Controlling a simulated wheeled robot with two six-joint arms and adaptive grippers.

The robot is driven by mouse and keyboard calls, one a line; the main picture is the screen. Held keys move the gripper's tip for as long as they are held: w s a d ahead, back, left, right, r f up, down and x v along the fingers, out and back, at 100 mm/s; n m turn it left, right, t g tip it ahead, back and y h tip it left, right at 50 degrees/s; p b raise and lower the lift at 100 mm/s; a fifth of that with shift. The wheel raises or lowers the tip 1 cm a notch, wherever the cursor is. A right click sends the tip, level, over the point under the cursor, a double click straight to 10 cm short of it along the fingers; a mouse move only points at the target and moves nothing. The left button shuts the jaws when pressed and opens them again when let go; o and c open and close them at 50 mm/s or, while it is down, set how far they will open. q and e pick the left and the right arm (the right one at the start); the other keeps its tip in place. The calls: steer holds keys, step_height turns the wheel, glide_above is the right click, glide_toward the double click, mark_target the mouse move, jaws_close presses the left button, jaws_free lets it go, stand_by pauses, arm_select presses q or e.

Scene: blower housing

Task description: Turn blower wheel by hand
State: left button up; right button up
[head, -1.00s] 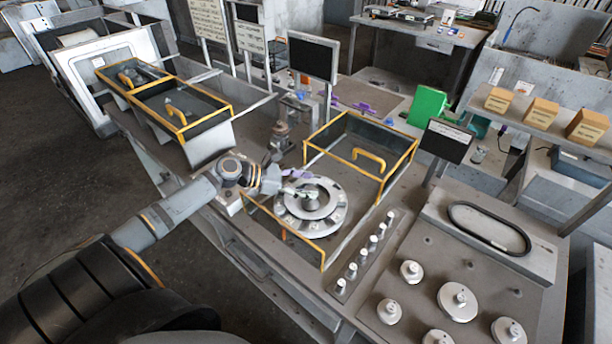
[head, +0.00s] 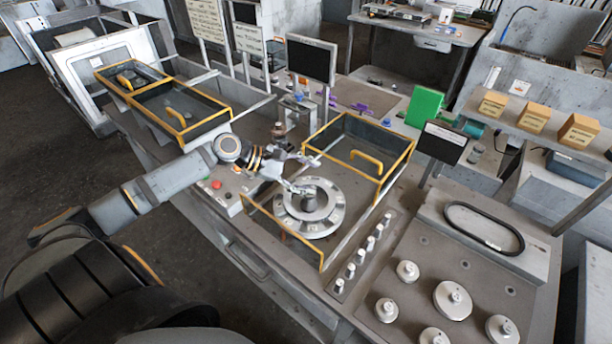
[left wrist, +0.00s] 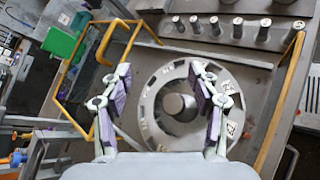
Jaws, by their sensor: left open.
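The blower wheel is a grey slotted disc (head: 330,218) with a raised round hub (head: 309,199). It lies flat inside a yellow-edged guard frame on the bench. In the left wrist view the slotted disc (left wrist: 148,108) shows between and around my fingers, with its hub (left wrist: 180,106) at the centre. My left gripper (head: 300,186) is over the hub's far left side in the head view. In the left wrist view my left gripper (left wrist: 166,100) has its fingers spread wide on either side of the hub, with nothing held. Contact cannot be told. My right gripper is not in view.
The yellow guard frame (head: 409,150) has a raised lid behind the wheel and a low front rail. A row of small pegs (head: 361,243) stands to its right. A panel (head: 402,325) with round knobs lies further right. A dark monitor (head: 312,59) stands behind.

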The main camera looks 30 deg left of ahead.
arm_select(q)
steer(key=s+d+m+g+y+p, duration=0.1)
steer(key=m+g+y+p, duration=0.15)
steer(key=m, duration=0.85)
steer(key=m+y+p, duration=0.5)
steer(key=m+p, duration=0.2)
steer(key=m, duration=0.6)
glide_above(309, 200)
steer(key=shift+g, duration=0.35)
steer(key=f, duration=0.7)
steer(key=shift+a+f, duration=0.2)
steer(key=shift+a, duration=0.15)
steer(key=shift+w+f, duration=0.1)
steer(key=shift+f, duration=0.3)
jaws_close()
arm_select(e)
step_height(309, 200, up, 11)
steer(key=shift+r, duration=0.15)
